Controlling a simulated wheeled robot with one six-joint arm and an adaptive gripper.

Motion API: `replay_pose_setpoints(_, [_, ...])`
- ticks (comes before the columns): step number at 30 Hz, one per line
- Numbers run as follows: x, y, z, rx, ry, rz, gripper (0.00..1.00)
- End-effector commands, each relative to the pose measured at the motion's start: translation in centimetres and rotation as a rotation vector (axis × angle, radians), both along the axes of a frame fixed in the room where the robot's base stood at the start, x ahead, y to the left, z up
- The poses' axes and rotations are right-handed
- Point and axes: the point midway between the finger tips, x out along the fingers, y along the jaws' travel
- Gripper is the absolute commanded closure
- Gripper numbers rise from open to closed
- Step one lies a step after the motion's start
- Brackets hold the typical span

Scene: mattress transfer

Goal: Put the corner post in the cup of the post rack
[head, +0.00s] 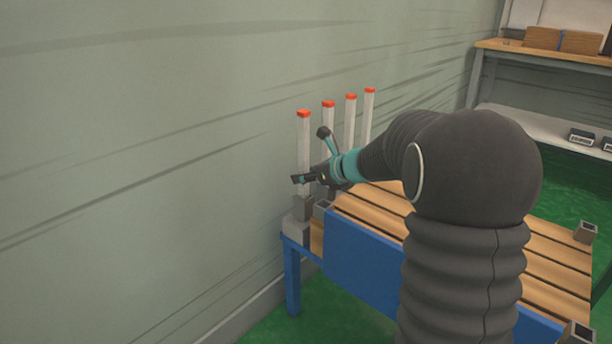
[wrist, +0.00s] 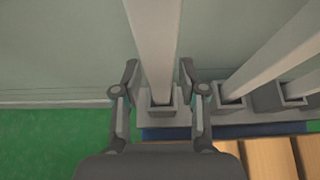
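Several pale upright posts with red caps stand in a row by the wall. The nearest corner post (head: 304,140) stands upright with its foot in the end cup (head: 303,208) of the grey post rack (head: 296,231). In the wrist view this post (wrist: 155,50) runs down into its square cup (wrist: 162,107). My gripper (head: 299,178) is at the post's lower part, above the cup. In the wrist view its two fingers (wrist: 158,76) stand apart on either side of the post, with narrow gaps showing. The post's cap is outside the wrist view.
Two more posts stand in cups to the right in the wrist view, the closer one's cup (wrist: 230,97) near my right finger. A slatted wooden bed (head: 540,262) with blue sides and corner sockets (head: 585,232) lies right of the rack. The wall (head: 150,150) is close behind.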

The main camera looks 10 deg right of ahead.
Motion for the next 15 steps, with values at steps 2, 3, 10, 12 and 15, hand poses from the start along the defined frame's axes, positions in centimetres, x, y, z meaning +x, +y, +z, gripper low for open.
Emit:
replay_pose_setpoints(2, [0.0, 0.0, 0.0, 0.0, 0.0, 0.0, 0.53])
replay_pose_setpoints(3, [0.0, 0.0, 0.0, 0.0, 0.0, 0.0, 0.53])
replay_pose_setpoints(10, [0.0, 0.0, 0.3, 0.0, 0.0, 0.0, 0.53])
replay_pose_setpoints(12, [-0.1, -0.1, 0.6, 0.0, 0.0, -0.001, 0.53])
replay_pose_setpoints(15, [-1.1, -0.9, 1.2, 0.0, -0.001, -0.002, 0.53])
